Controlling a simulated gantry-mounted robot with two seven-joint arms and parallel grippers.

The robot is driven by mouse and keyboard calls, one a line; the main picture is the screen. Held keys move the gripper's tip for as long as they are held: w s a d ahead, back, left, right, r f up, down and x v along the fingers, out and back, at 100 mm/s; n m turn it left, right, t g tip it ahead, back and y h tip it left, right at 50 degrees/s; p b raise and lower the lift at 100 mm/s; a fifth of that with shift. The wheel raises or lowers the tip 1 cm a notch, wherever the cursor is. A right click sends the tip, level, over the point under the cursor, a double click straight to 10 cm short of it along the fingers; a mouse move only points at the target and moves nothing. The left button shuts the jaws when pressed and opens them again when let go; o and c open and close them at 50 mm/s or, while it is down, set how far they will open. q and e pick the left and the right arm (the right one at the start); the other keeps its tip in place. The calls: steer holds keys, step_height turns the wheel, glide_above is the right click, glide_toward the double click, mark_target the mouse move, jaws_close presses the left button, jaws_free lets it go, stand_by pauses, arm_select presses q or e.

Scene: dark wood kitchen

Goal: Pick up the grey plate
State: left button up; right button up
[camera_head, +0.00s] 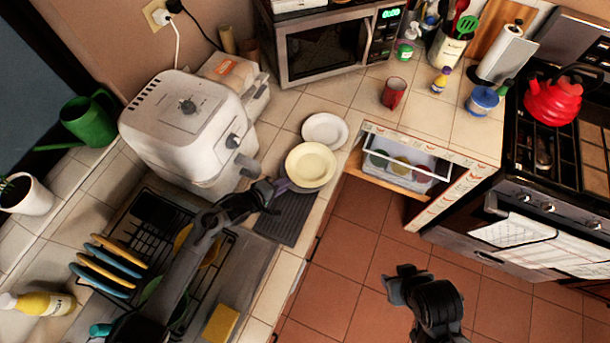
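A cream-yellow plate (311,164) lies near the counter's front edge. A grey-purple rim (303,188) shows at its lower left side, and most of that piece is hidden under the cream plate. A pale white-grey plate (325,130) lies just behind. My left gripper (277,187) is over the dark ribbed mat, with its fingertips at the grey-purple rim. I cannot tell whether the fingers are closed on it. My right gripper (393,286) hangs over the floor, away from the plates, and its finger opening is unclear.
A white air fryer (190,125) stands left of the plates. The dark ribbed mat (287,215) and a dish rack with coloured plates (108,262) are nearer. A red mug (393,92) stands behind.

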arm_select(q)
steer(key=shift+w+d+f, duration=0.15)
steer(key=shift+d+f, duration=0.05)
jaws_close()
steer(key=shift+r, duration=0.2)
steer(key=shift+r, duration=0.15)
